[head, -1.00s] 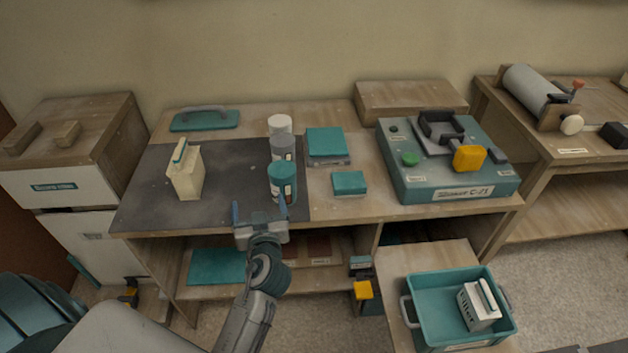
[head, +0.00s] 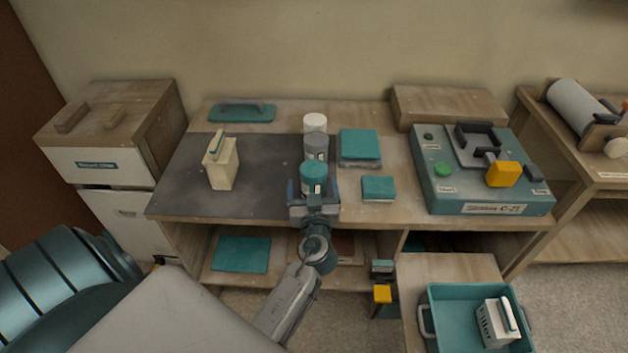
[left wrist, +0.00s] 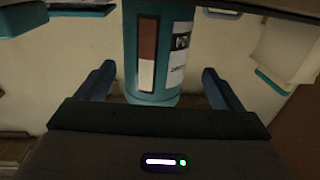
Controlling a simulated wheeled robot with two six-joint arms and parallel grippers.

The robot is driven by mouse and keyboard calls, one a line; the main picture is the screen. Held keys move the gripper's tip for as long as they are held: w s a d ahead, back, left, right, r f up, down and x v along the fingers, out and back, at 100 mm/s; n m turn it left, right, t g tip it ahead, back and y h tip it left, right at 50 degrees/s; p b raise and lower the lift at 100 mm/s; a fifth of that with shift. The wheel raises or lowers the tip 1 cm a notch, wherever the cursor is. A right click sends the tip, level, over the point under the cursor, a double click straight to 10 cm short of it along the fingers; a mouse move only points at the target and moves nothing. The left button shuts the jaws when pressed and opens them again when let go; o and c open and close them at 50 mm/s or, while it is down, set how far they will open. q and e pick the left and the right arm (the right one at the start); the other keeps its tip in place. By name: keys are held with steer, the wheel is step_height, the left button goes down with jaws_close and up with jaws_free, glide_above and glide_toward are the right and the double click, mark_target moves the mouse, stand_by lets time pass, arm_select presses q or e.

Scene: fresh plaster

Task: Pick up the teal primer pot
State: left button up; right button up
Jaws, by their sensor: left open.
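The teal primer pot (head: 313,174) stands upright on the dark mat at the front of a row of pots, near the front edge of the bench. In the left wrist view the pot (left wrist: 150,55), with a brown and white label, stands between my fingers. My left gripper (head: 314,188) is open, with one finger on each side of the pot. A gap shows between each finger and the pot in the left wrist view (left wrist: 158,90). My right gripper is not in view.
A grey pot (head: 316,145) and a white-topped pot (head: 315,122) stand close behind. A cream carton (head: 222,168) is to the left on the dark mat (head: 265,165). Teal boxes (head: 378,187) are to the right. A teal crate (head: 450,325) stands lower right.

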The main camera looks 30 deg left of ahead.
arm_select(q)
steer(key=shift+w+a, duration=0.1)
steer(key=shift+w, duration=0.15)
steer(key=shift+d+p+x, duration=0.2)
steer(key=shift+p+x, duration=0.7)
steer(key=shift+x, duration=0.3)
steer(key=shift+p+x, duration=0.35)
steer(key=shift+x, duration=0.7)
steer(key=shift+w+f, duration=0.15)
steer(key=shift+w, duration=0.05)
steer(key=c, duration=1.2)
steer(key=shift+c, duration=0.9)
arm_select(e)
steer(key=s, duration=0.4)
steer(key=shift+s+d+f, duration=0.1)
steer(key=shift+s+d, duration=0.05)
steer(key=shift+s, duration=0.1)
